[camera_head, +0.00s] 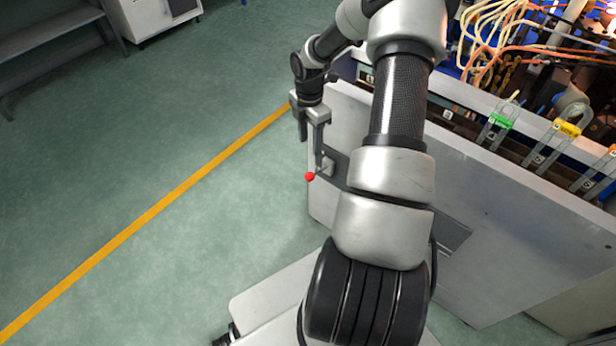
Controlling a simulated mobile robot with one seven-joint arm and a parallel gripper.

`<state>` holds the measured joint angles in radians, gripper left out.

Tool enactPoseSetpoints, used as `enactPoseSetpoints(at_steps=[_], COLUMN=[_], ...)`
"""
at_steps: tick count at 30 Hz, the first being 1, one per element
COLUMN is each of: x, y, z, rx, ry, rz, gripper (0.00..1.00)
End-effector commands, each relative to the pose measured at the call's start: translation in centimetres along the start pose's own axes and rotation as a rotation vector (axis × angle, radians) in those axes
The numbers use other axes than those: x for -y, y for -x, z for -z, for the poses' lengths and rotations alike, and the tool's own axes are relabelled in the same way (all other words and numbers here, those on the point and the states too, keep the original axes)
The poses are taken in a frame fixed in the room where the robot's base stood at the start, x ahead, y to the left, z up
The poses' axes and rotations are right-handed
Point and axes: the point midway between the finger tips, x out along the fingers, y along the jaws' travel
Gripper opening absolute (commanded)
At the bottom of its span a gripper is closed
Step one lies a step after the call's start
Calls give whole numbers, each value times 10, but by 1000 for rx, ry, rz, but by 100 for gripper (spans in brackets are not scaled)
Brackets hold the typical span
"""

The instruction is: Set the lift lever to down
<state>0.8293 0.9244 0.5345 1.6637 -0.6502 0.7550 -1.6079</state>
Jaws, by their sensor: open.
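The lift lever (310,176) ends in a small red knob and sticks out from a bracket on the side panel of the machine (465,215). My gripper (311,138) hangs from my arm just above the knob, with its fingers pointing down. The two fingers are apart. The right finger reaches down near the lever's bracket; I cannot tell whether it touches. No object shows between the fingers. Part of the bracket and panel is hidden behind my arm.
The machine's top at the upper right carries orange and white tubes (500,30) and clear clips with green and yellow tags (498,122). Green floor with a yellow line (150,215) lies open to the left. A white cabinet (150,15) stands at the upper left.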

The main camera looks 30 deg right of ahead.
Motion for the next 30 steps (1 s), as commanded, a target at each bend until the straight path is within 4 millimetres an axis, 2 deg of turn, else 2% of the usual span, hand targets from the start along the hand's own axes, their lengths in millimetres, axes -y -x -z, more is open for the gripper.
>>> enactPoseSetpoints(at_steps=[5,21,27,30], x=[1,1,1,1], y=[-24,-139,-164,-169], z=[1,2,1,1], rx=[-3,-2,-1,0], ry=[1,0,-1,-1], rz=[3,3,3,1], gripper=[44,44,44,44])
